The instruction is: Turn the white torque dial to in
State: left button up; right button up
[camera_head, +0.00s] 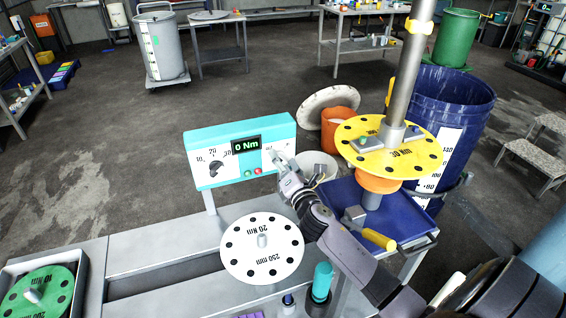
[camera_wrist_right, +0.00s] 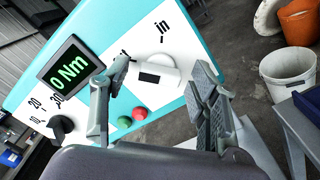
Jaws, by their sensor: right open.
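The teal and white control box (camera_head: 205,150) stands on the bench in the head view, its display (camera_head: 246,145) reading 0 Nm. In the right wrist view, the white dial (camera_wrist_right: 157,74) sits on the box's white face (camera_wrist_right: 178,38), with a black mark on its front. The "in" label (camera_wrist_right: 266,18) is up and right of the dial; another label to its left is partly hidden by a finger. My right gripper (camera_wrist_right: 160,80) is open, its fingers on either side of the dial; I cannot tell whether they touch it. In the head view my right gripper (camera_head: 287,172) largely hides the dial. My left gripper is out of view.
A black knob (camera_wrist_right: 62,126) and red and green buttons (camera_wrist_right: 139,113) are on the same face. A white disc (camera_head: 262,262) lies in front of the box. To the right are a yellow disc (camera_head: 372,158) on a column and a blue tray (camera_head: 345,190).

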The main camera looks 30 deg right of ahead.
jog(key=c, duration=1.2)
jog(key=shift+o, duration=0.2)
jog(key=shift+f+m+p, duration=0.1)
jog(key=shift+m+p, duration=0.55)
jog(key=shift+m, duration=7.25)
jog(key=o, duration=1.2)
jog(key=shift+c, duration=0.2)
